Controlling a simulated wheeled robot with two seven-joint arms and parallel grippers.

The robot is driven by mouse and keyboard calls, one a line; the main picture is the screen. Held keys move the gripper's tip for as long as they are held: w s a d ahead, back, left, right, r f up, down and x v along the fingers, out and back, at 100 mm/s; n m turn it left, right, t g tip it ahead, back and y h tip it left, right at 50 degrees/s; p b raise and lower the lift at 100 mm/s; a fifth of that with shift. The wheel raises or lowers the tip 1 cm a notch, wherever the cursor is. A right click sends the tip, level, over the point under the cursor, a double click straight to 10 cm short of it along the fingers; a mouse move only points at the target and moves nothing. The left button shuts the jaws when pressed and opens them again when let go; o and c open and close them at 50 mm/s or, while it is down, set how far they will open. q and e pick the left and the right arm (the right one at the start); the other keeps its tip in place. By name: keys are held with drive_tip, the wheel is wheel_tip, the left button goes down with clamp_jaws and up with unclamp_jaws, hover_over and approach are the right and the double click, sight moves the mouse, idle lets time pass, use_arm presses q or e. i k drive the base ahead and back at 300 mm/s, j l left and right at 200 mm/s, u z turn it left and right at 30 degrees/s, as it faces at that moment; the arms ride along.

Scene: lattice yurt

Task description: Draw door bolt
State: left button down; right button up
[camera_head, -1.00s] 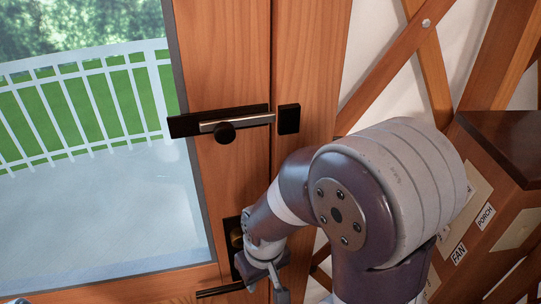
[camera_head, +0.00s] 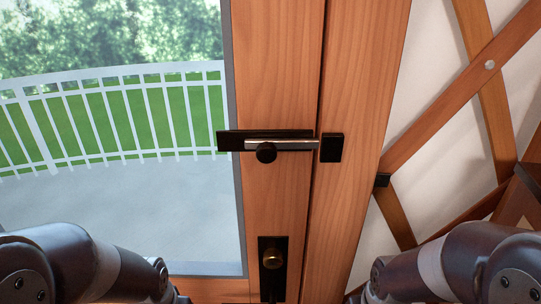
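The door bolt (camera_head: 293,145) is a silver bar on a black backplate (camera_head: 228,140), fixed across the wooden door stile (camera_head: 277,75). A round black knob (camera_head: 266,152) sits on the bar. The bar's right end reaches the black keeper (camera_head: 332,147) on the door frame; whether its tip is inside is too small to tell. My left arm shows at the lower left and my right arm at the lower right. Both grippers are out of view, below the picture edge. Nothing touches the bolt.
The door's glass pane (camera_head: 130,215) shows a white fence outside. Crossed wooden lattice (camera_head: 465,85) covers the wall at right. The space before the bolt is clear.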

sight(266, 151)
drive_tip(key=k+j+z, duration=0.15)
drive_tip(key=j+z, duration=0.15)
drive_tip(key=j, duration=0.2)
drive_tip(key=k+j+z, duration=0.15)
drive_tip(key=j+z, duration=0.15)
drive_tip(key=j, duration=0.2)
drive_tip(key=k+j+z, duration=0.25)
drive_tip(key=j, duration=0.2)
drive_tip(key=k+j+z, duration=0.3)
drive_tip(key=i+j, duration=0.05)
drive_tip(key=j, duration=0.05)
